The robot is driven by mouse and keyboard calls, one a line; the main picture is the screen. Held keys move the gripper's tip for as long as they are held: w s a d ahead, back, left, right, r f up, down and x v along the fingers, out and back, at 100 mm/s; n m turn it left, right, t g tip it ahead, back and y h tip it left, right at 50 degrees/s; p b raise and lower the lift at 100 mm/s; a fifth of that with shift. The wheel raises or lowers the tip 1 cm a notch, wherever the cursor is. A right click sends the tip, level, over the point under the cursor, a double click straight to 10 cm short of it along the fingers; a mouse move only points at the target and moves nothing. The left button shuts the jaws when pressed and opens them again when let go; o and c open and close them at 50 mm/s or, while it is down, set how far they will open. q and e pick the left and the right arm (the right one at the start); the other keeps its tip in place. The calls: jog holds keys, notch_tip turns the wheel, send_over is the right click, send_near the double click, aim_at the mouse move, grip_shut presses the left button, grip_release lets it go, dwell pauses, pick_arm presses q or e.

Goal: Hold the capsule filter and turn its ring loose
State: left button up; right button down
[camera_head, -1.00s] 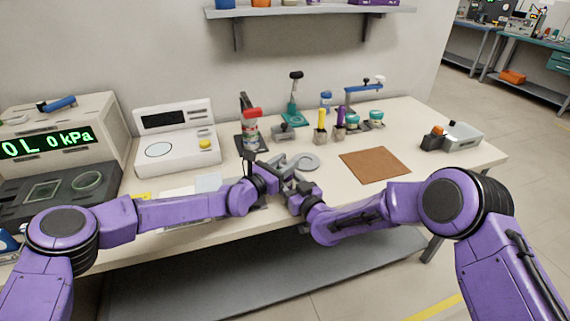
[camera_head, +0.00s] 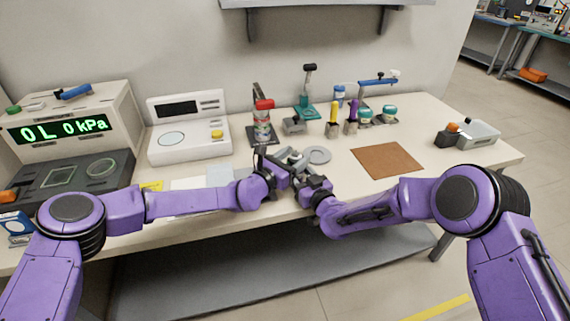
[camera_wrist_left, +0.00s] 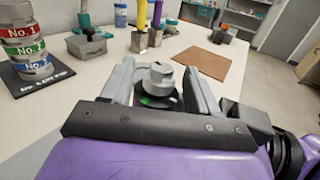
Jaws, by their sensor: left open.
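A grey stepped round piece (camera_wrist_left: 158,78), likely the capsule filter with its ring, stands on a dark round base with a green spot in the left wrist view. My left gripper (camera_wrist_left: 160,88) is open, its two grey fingers on either side of this piece; I cannot tell whether they touch it. In the head view my left gripper (camera_head: 287,162) and my right gripper (camera_head: 308,181) are close together near the table's front edge and largely hide the piece. The right gripper's fingers are too small and covered to tell open or shut.
A grey round dish (camera_head: 317,155) lies just beyond the grippers. A red, green and blue labelled stack (camera_head: 262,124) stands behind them. A brown mat (camera_head: 387,160) lies to the right, bare. A white scale (camera_head: 189,135) and a pressure display box (camera_head: 66,130) are at left.

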pick_arm(q)
jog(key=v, duration=1.1)
jog(key=shift+a, duration=0.1)
pick_arm(e)
jog(key=shift+c, duration=1.6)
grip_release()
